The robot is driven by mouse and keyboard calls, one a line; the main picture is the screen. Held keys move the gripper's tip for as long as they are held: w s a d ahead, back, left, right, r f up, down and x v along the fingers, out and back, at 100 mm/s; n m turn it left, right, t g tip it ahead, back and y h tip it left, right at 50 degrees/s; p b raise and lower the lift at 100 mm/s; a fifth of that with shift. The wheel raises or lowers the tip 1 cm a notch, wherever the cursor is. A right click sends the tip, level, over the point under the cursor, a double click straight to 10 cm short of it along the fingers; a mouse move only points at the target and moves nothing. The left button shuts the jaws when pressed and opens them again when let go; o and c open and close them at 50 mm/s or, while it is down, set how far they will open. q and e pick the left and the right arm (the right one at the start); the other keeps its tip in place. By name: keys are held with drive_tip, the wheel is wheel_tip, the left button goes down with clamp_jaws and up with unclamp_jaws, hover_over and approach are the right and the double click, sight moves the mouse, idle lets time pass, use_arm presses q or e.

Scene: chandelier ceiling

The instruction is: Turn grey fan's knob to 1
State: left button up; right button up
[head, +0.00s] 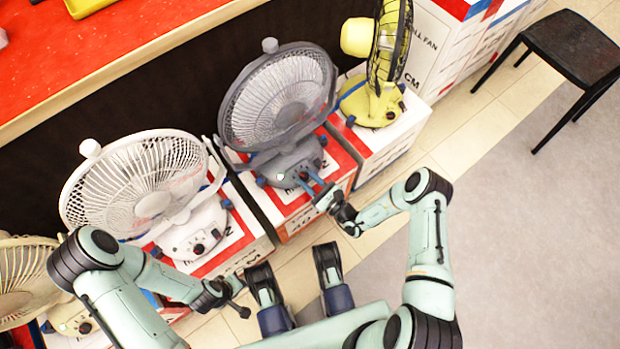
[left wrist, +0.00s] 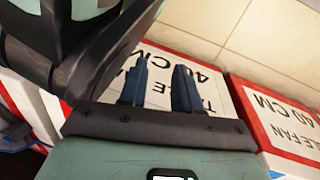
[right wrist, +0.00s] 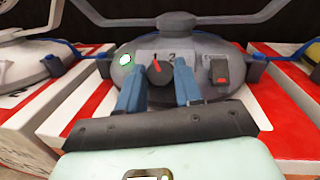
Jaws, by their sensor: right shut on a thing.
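The grey fan (head: 278,100) stands on a red and white box in the middle of the head view. Its base (right wrist: 205,48) fills the upper part of the right wrist view. My right gripper (head: 306,182) reaches the front of this base, and its blue fingers (right wrist: 159,80) are shut on the knob (right wrist: 158,70), one on each side. The knob has a red pointer mark; the digits 1 and 2 show above it, close to the fingers. The exact setting is hard to read. My left gripper (head: 240,308) is low, away from the fans; its fingers (left wrist: 160,82) are apart and empty.
A white fan (head: 140,185) stands left of the grey one, a yellow fan (head: 378,75) right. A beige fan (head: 25,275) is at far left. A black stool (head: 575,48) stands right; floor there is clear.

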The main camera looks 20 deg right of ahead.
drive_tip(key=shift+m+h, duration=0.3)
drive_tip(key=shift+m, duration=0.2)
use_arm(q)
drive_tip(key=shift+w+r, duration=0.25)
drive_tip(key=shift+w, duration=0.1)
use_arm(e)
drive_tip(key=shift+f, duration=0.1)
drive_tip(key=o, duration=1)
drive_tip(key=shift+o, duration=0.2)
use_arm(q)
drive_tip(key=w+d+r+t+p, duration=0.1)
drive_tip(key=w+r+t+p, duration=0.1)
drive_tip(key=w+r, duration=0.3)
drive_tip(key=shift+w+p, duration=0.15)
drive_tip(key=shift+p, duration=0.3)
use_arm(e)
drive_tip(key=v, duration=1.3)
drive_tip(key=shift+s+f, duration=0.15)
drive_tip(key=shift+s, duration=0.1)
use_arm(q)
drive_tip(key=shift+r, duration=0.1)
